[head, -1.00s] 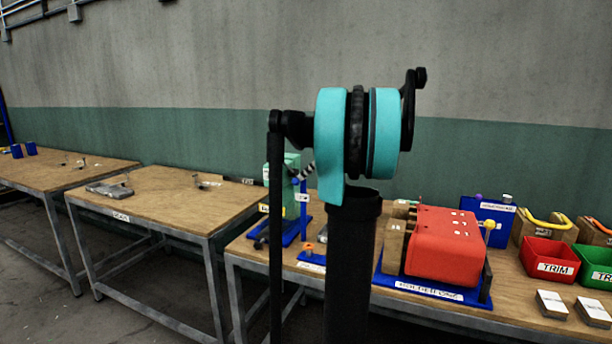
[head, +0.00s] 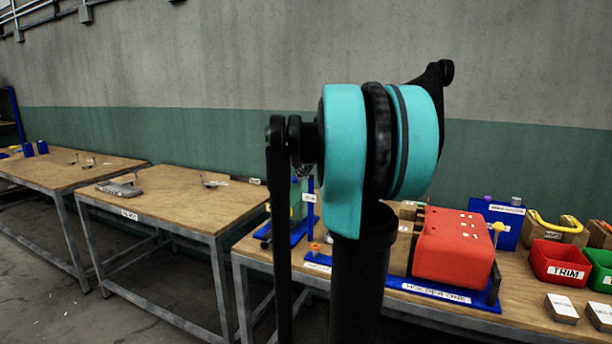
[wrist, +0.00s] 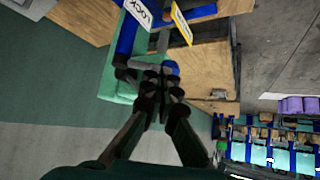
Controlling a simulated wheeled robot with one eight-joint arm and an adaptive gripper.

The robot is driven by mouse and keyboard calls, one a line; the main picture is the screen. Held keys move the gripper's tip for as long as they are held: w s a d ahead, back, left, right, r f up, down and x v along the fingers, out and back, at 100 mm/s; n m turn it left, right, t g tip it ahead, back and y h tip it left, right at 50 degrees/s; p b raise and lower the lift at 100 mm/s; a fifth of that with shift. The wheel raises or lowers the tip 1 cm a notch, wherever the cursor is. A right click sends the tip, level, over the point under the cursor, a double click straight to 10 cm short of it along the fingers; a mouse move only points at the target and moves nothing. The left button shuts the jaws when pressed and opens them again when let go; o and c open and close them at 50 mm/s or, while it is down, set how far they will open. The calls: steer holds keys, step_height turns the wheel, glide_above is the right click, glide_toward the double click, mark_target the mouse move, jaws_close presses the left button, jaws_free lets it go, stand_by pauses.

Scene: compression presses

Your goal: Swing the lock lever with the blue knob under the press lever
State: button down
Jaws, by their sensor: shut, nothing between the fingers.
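In the wrist view my gripper (wrist: 162,88) has its dark fingers drawn together, with nothing visible between them. A blue knob (wrist: 171,67) shows just beyond the fingertips; I cannot tell whether they touch it. A grey bar (wrist: 148,61) lies beside the knob, partly hidden. The green press body (wrist: 108,80) is behind the fingers, with a white LOCK label (wrist: 138,12) near the top edge. In the head view the green press (head: 299,208) on its blue base is mostly hidden by my arm; its levers and my gripper cannot be made out there.
The red press (head: 452,245) on a blue plate stands right of my arm on the same bench. Red TRIM bin (head: 560,262), a green bin (head: 597,268) and white blocks (head: 561,308) are farther right. A mostly clear wooden table (head: 165,208) stands to the left.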

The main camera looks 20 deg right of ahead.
steer(key=shift+w+a, duration=0.3)
steer(key=shift+w, duration=0.35)
steer(key=shift+w+a, duration=0.25)
steer(key=shift+w, duration=1.75)
steer(key=v, duration=1.2)
